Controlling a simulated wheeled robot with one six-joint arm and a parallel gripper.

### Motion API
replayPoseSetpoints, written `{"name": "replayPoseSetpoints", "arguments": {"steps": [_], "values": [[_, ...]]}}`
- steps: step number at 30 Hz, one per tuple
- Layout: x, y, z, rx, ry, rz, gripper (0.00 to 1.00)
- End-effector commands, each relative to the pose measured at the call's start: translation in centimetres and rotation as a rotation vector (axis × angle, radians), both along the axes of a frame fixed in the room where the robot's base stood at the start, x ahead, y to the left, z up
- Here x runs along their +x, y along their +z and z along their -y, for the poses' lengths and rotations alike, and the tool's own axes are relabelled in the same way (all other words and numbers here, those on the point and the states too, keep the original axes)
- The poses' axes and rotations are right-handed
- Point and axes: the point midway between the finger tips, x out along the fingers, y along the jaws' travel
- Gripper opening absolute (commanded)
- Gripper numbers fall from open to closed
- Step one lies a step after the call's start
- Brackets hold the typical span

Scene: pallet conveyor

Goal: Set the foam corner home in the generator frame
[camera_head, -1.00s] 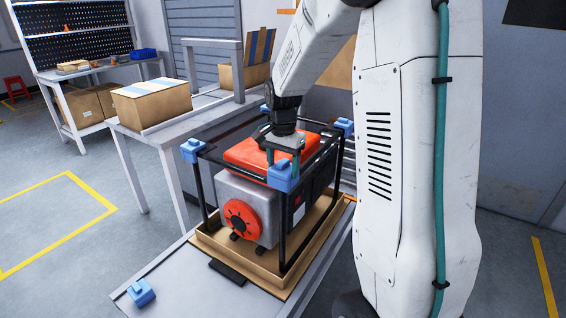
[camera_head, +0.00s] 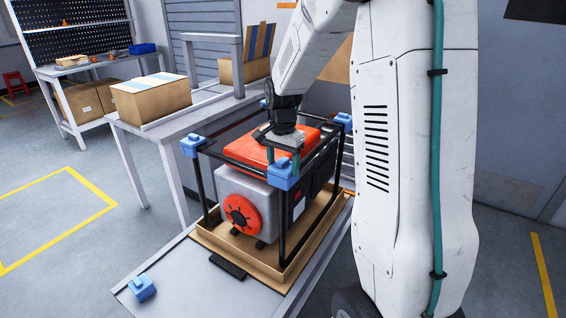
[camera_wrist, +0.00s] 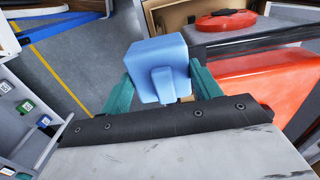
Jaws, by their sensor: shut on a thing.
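A blue foam corner (camera_head: 282,176) is in my gripper (camera_head: 283,160), at the top of the near corner post of the black generator frame (camera_head: 283,232). In the wrist view the foam corner (camera_wrist: 157,68) sits between the two teal fingers of my gripper (camera_wrist: 160,92), which are shut on it. Whether it is fully seated on the post cannot be told; the contact is hidden. Similar blue corners sit on the frame's left (camera_head: 191,145), right rear (camera_head: 343,121) and far (camera_head: 264,104) corners. The red and grey generator (camera_head: 241,190) stands inside the frame.
The frame stands in a shallow cardboard tray (camera_head: 250,262) on the conveyor (camera_head: 170,268). A loose blue corner (camera_head: 140,288) lies at the conveyor's near left. A table with cardboard boxes (camera_head: 150,98) stands behind. Floor at left is clear.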

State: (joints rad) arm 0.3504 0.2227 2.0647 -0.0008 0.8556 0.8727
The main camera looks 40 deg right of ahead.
Motion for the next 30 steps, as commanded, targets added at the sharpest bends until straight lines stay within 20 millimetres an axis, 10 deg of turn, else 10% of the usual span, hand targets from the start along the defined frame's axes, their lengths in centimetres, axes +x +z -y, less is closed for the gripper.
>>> {"name": "replayPoseSetpoints", "arguments": {"steps": [30], "values": [[0.0, -2.3, 0.0, 0.000, 0.000, 0.000, 0.41]]}}
